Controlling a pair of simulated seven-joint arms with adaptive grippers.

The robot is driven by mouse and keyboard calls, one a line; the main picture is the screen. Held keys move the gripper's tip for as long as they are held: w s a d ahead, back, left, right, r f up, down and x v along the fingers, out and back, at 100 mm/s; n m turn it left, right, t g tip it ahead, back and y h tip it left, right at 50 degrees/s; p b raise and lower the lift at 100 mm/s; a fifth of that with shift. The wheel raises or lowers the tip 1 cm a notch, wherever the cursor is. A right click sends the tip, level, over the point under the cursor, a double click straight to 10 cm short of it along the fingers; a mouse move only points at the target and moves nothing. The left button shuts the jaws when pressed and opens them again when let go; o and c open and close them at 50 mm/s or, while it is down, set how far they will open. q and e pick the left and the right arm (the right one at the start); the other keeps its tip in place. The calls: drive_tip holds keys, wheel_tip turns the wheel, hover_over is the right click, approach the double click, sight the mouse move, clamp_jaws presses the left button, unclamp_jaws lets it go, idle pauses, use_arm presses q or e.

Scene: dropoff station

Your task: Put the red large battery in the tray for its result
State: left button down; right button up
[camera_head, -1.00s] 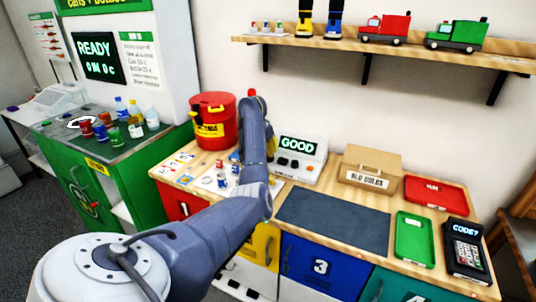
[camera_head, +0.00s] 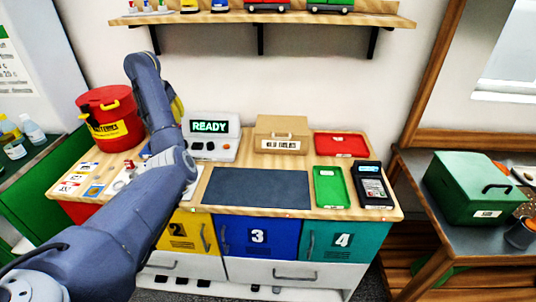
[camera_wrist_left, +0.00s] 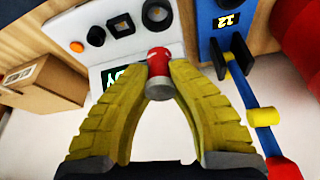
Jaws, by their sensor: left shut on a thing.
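The red large battery (camera_wrist_left: 158,66), red with a grey end, is between the yellow fingers of my left gripper (camera_wrist_left: 158,78) in the left wrist view. The fingers are shut on it, in front of the tester. In the head view my left gripper (camera_head: 178,110) is mostly hidden behind my own arm, and the held battery is not visible. The tester (camera_head: 210,143) shows READY. The red tray (camera_head: 341,144) and the green tray (camera_head: 330,187) lie empty on the right of the counter. My right gripper is not in view.
A red batteries bin (camera_head: 108,118) stands at the left. A cardboard box (camera_head: 281,133) and a dark keypad device (camera_head: 372,185) stand near the trays. The dark mat (camera_head: 256,188) is clear. A blue device (camera_wrist_left: 228,22) stands beside the tester. A shelf (camera_head: 260,18) hangs above.

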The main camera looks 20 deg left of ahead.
use_arm(q)
drive_tip(key=w+d+r+m+h, duration=0.1)
drive_tip(key=w+d+r+m, duration=0.1)
drive_tip(key=w+d+r, duration=0.35)
drive_tip(key=w+d+r+m, duration=0.2)
drive_tip(key=w+d+r, duration=0.1)
drive_tip(key=d, duration=0.6)
drive_tip(key=s+d+r+m+g+h, duration=0.2)
drive_tip(key=d+m, duration=0.5)
drive_tip(key=d, duration=2.7)
drive_tip(key=s+d+f+m, duration=0.2)
drive_tip(key=s+d+f, duration=0.1)
drive_tip(key=s+d, duration=0.8)
drive_tip(key=shift+g, duration=0.3)
drive_tip(key=a+x, duration=0.1)
drive_tip(key=x, duration=1.2)
drive_tip(key=s+a+x, duration=0.1)
drive_tip(key=x, duration=0.5)
drive_tip(key=shift+a+f, duration=0.3)
drive_tip(key=shift+f, duration=0.4)
drive_tip(key=shift+f, duration=0.1)
